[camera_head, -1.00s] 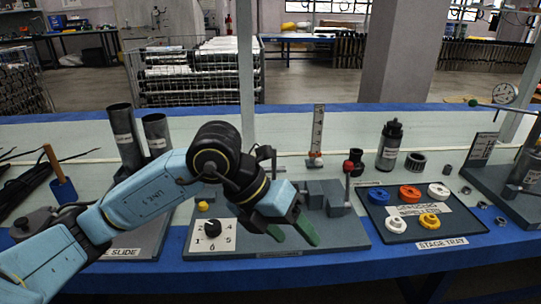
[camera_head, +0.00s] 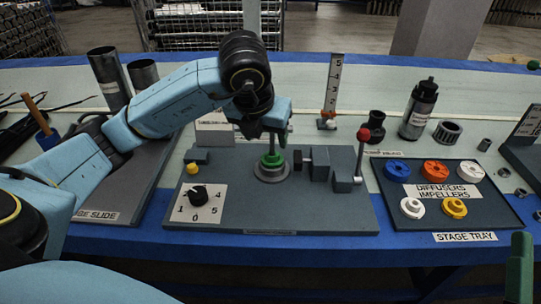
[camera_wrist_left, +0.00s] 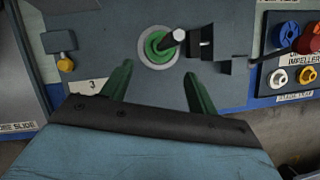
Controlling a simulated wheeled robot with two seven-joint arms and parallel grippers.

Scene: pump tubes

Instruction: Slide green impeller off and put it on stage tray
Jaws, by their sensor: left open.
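The green impeller (camera_head: 272,160) sits around an upright shaft on a round grey base in the middle of the fixture plate. In the left wrist view the impeller (camera_wrist_left: 157,46) is a green ring around the shaft, beyond the fingertips. My left gripper (camera_head: 277,136) is above the impeller, pointing down, with its green fingers (camera_wrist_left: 158,68) spread and nothing between them. The dark stage tray (camera_head: 492,212) is at the right, holding blue, orange and white rings at the back and white and yellow ones in front. A green fingertip of my right gripper (camera_head: 520,266) shows at the lower right; the rest is hidden.
A grey clamp block (camera_head: 343,170) and a red-knobbed lever (camera_head: 363,136) stand right of the shaft. A numbered dial (camera_head: 198,196) is at front left. A scale post (camera_head: 333,90) and a dark bottle (camera_head: 419,110) stand behind. The tray's front right is bare.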

